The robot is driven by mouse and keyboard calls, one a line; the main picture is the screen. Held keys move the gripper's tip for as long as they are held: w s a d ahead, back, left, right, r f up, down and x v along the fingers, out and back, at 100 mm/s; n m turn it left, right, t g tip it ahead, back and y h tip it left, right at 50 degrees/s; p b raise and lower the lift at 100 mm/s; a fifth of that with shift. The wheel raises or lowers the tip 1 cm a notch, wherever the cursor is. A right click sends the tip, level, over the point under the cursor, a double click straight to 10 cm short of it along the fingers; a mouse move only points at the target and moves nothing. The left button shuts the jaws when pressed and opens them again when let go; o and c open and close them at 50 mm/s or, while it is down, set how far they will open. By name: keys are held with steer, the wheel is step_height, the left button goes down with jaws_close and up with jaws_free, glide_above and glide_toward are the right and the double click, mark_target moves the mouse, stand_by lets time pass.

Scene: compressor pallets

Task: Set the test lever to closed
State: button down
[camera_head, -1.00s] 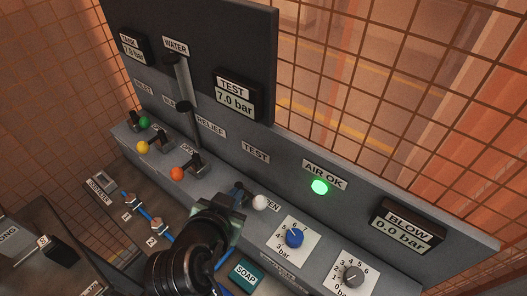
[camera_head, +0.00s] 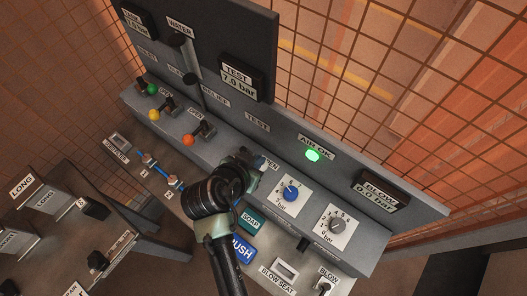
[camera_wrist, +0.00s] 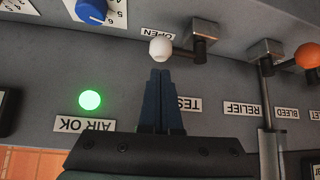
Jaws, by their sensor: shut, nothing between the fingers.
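The test lever has a white ball knob (camera_wrist: 160,48) on a dark arm and sits on the sloped panel. In the upside-down wrist view, it points left from its pivot block, with the knob beside the OPEN label (camera_wrist: 160,33). My gripper (camera_wrist: 160,73) is shut and empty. Its dark fingertips are just below the knob in that view, with a small apparent gap; contact cannot be told. In the head view, my wrist and gripper hide the knob. The TEST label (camera_head: 257,121) is on the upright panel behind.
An orange-knobbed lever (camera_head: 188,140) is left of my gripper, with yellow (camera_head: 154,115) and green (camera_head: 152,89) knobs beyond. A blue dial (camera_head: 291,194) is close on the right. The green AIR OK lamp (camera_head: 313,155) is lit. The TEST gauge (camera_head: 241,78) reads 7.0 bar.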

steer(key=shift+p+x, duration=0.3)
steer(key=shift+x, duration=2.1)
steer(key=shift+s+m, duration=0.1)
steer(key=shift+m, duration=0.2)
